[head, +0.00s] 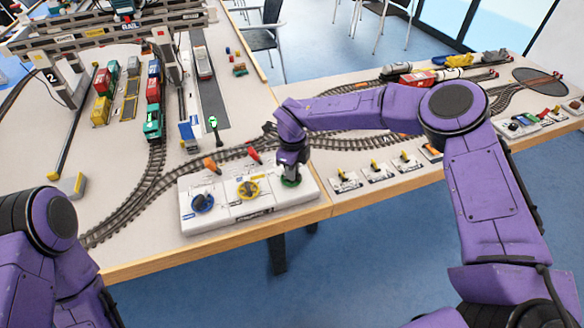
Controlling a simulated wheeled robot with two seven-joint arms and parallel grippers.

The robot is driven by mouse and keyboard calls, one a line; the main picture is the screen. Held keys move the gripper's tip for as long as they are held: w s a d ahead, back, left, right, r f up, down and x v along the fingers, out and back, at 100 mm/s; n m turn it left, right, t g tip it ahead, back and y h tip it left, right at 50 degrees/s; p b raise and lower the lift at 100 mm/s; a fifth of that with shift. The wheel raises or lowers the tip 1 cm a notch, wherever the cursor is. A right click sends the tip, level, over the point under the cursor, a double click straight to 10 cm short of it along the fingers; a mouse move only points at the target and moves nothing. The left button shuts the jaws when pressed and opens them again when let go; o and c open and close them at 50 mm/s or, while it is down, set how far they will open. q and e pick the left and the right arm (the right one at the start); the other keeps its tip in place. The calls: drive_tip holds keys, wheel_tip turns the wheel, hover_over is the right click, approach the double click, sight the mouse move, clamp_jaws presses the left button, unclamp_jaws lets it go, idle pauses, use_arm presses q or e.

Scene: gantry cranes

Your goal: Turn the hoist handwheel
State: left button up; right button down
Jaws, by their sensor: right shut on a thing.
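A white control box (222,216) lies at the table's front edge with three handwheels. The green handwheel (291,182) is at the right, mostly hidden under my right gripper (291,174). The right gripper points down and is shut on the green handwheel. I cannot read which wheel is labelled hoist. A model gantry crane (110,32) spans the tracks at the back left. My left gripper is out of view; only that arm's links show at lower left.
Orange (210,165) and red (254,155) levers stand just behind the box. Curved track (140,200) runs behind and left of it. Small switch plates (378,172) line the right table's front edge. A small green signal (214,124) stands behind the box.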

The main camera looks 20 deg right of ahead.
drive_tip(key=shift+n, duration=0.6)
drive_tip(key=shift+w+n, duration=0.1)
drive_tip(key=shift+n, duration=0.2)
drive_tip(key=shift+r, duration=0.1)
drive_tip(key=c, duration=1.2)
unclamp_jaws()
drive_tip(key=shift+d, duration=0.1)
drive_tip(key=shift+o, duration=0.2)
drive_tip(key=shift+r, duration=0.35)
wheel_tip(320, 180, up, 10)
drive_tip(key=b, duration=0.1)
drive_tip(key=shift+b, duration=0.3)
drive_tip(key=shift+f, duration=0.1)
